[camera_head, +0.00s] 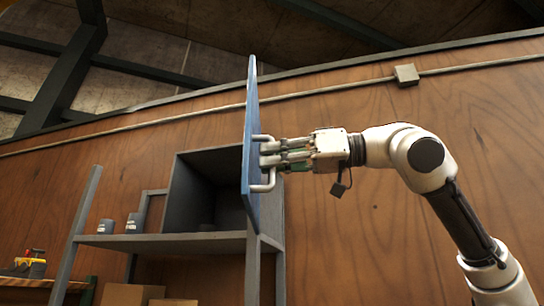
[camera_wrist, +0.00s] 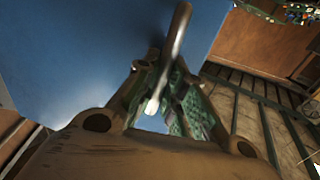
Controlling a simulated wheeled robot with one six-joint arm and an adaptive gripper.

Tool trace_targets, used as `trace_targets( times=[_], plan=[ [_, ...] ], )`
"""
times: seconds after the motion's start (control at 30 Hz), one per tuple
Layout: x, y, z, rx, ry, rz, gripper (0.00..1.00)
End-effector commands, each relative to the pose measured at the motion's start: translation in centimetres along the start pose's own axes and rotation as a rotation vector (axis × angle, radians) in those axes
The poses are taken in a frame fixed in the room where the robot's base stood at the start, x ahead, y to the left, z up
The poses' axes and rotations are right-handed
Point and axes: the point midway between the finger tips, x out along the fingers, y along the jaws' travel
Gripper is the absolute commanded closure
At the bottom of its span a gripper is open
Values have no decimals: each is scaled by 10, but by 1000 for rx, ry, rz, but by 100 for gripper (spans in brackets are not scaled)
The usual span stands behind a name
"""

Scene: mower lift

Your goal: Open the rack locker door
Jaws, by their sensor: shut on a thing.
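The blue locker door (camera_head: 251,105) stands swung out and nearly edge-on in the head view, and the dark inside of the rack locker (camera_head: 185,205) shows to its left. The door's pale bar handle (camera_head: 265,184) is on its right-hand face. My gripper (camera_head: 272,154) reaches in from the right and is shut on the handle. In the wrist view the blue door face (camera_wrist: 75,55) fills the upper left, and the handle (camera_wrist: 179,30) runs between my gripper's green-padded fingers (camera_wrist: 166,98). The fingers hide part of the handle.
The locker sits on a grey rack shelf (camera_head: 150,242) with two small cans (camera_head: 120,226) to its left. Cardboard boxes (camera_head: 130,295) are below. A wooden wall (camera_head: 380,95) stands behind, with a conduit and junction box (camera_head: 406,75). Space right of the door looks clear around my arm.

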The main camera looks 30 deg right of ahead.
Motion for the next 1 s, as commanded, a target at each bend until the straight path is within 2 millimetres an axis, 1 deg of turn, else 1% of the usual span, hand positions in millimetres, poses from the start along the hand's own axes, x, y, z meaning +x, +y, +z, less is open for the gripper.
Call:
trace_targets(
  times=[0.03,0.07,0.1,0.43,0.57,0.8,0.97,1.0],
  plan=[
    [-1,1,-1,4,1,2,100],
    [-1,1,0,4,1,3,83],
    [-1,1,0,3,1,3,79],
    [-1,1,0,2,-1,4,79],
    [-6,2,0,1,-3,7,79],
    [-27,3,-1,3,2,12,79],
    [-51,2,-1,5,3,12,79],
    [-60,3,-1,6,3,12,79]
  ],
)
